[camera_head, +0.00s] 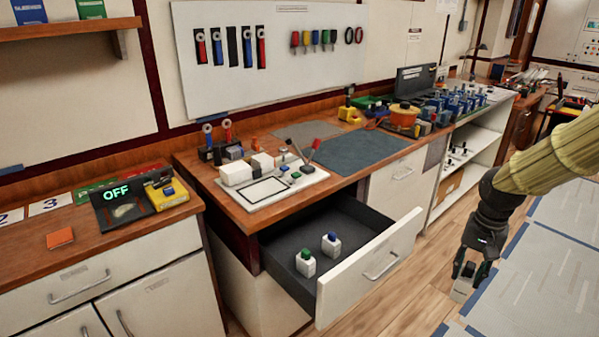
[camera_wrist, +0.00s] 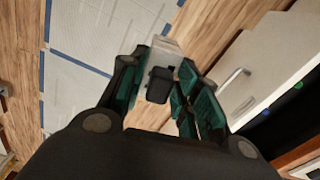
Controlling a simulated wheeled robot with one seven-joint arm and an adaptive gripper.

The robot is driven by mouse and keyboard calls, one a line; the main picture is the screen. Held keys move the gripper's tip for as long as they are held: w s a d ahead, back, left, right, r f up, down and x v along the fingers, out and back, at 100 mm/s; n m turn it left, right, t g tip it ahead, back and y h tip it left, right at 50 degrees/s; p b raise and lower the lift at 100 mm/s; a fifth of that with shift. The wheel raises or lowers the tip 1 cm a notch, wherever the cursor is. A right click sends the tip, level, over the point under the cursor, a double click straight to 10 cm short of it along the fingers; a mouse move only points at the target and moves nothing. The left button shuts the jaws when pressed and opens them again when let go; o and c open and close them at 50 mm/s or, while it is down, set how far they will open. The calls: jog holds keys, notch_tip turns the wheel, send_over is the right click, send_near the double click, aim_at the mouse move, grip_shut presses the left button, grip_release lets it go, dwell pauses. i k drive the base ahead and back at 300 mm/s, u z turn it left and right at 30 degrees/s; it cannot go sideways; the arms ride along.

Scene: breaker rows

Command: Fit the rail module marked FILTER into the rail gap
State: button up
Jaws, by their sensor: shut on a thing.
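My gripper (camera_head: 467,280) hangs over the floor at the right, pointing down, right of the open drawer. It is shut on a small pale grey-white module (camera_head: 461,293). In the wrist view the module (camera_wrist: 171,48), with a dark block on its face, sits between the green-padded fingers (camera_wrist: 164,85). I cannot read a FILTER mark on it. Two white modules, one green-topped (camera_head: 305,264) and one blue-topped (camera_head: 331,244), stand in the open drawer (camera_head: 370,268). I cannot make out the rail gap in either view.
A white board (camera_head: 300,190) with white blocks, a black-outlined rectangle and small coloured parts lies on the bench above the drawer. A grey-blue mat (camera_head: 360,151) lies right of it. The drawer front juts out left of my gripper. The floor below it is clear.

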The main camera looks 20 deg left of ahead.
aim_at(255, 186)
jog(key=u, duration=1.25)
